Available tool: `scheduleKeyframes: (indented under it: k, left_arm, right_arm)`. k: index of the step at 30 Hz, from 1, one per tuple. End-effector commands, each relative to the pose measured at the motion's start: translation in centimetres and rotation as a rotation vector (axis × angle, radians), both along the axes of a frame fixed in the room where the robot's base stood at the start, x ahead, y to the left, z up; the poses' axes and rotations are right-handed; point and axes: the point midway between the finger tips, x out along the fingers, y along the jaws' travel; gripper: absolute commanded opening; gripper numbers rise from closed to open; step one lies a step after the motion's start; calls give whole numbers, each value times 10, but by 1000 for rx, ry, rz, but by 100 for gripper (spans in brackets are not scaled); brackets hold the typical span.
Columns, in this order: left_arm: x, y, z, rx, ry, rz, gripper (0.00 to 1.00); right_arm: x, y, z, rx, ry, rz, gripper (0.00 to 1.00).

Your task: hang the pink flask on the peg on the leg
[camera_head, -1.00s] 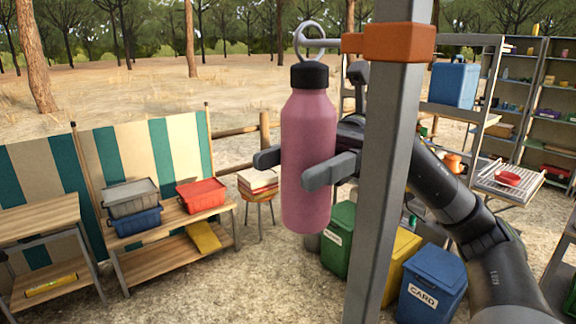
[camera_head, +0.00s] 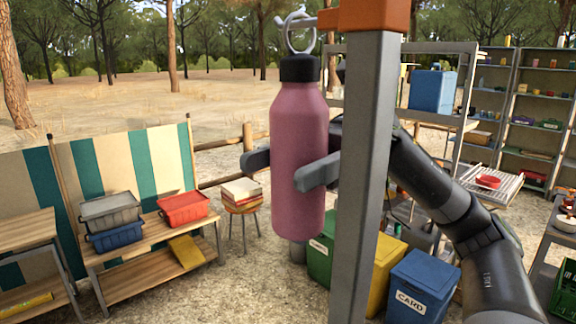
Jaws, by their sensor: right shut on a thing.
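The pink flask (camera_head: 298,160) hangs upright in the middle of the head view, with a black cap and a grey ring (camera_head: 300,33) on top. My right gripper (camera_head: 284,173) is shut around the flask's body, one finger on each side. The grey metal leg (camera_head: 364,160) stands just right of the flask and hides part of my right arm. An orange collar (camera_head: 365,15) on the leg carries the grey peg (camera_head: 297,22), which points left. The peg and ring overlap in the picture; the peg seems to pass through the ring. My left gripper is not in view.
Behind are a striped screen, a wooden bench (camera_head: 150,237) with grey, blue and red bins, and a stool (camera_head: 241,207) with books. Green, yellow and blue card bins (camera_head: 422,285) stand low right. Metal shelves (camera_head: 530,110) fill the right back.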

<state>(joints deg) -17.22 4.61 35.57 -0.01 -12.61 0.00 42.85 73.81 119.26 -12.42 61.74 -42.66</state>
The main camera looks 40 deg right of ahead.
Motion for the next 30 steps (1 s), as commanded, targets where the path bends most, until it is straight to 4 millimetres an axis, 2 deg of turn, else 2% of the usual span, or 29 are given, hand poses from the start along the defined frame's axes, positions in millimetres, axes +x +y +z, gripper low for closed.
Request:
scheduleKeyframes:
  k: [13, 14, 19, 30]
  left_arm:
    - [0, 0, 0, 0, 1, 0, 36]
    - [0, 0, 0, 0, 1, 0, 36]
    - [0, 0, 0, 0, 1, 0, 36]
    - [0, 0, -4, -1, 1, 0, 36]
  right_arm:
    - [0, 0, 0, 1, 0, 0, 22]
    - [0, 0, 0, 1, 0, 0, 54]
    - [0, 0, 0, 1, 0, 0, 76]
    - [2, -4, -2, 0, 2, -1, 77]
